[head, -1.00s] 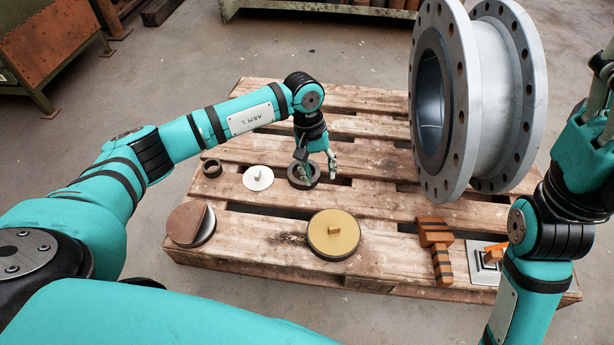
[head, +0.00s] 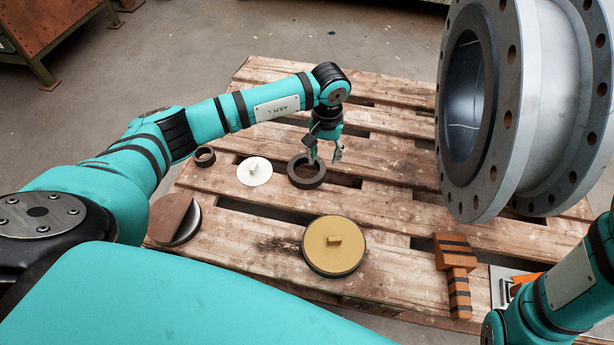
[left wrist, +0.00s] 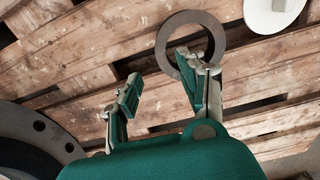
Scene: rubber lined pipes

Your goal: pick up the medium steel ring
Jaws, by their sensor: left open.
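The medium steel ring (head: 308,184) is a dark, thick-walled ring lying flat on the wooden pallet. My left gripper (head: 325,157) is open and empty, with its fingers pointing down just above and behind the ring's right side. In the left wrist view, the ring (left wrist: 217,36) lies beyond the fingers, and one finger of the left gripper (left wrist: 160,84) overlaps its lower part. The other finger is off to the left of it, over bare boards. I cannot tell whether a finger touches the ring. My right gripper is out of view.
On the pallet (head: 260,222) are a smaller dark ring (head: 205,160), a white disc (head: 254,172), a brown-covered disc (head: 172,218), a gold disc (head: 345,255) and an orange-black striped block (head: 456,270). A large flanged pipe (head: 545,100) stands at the right.

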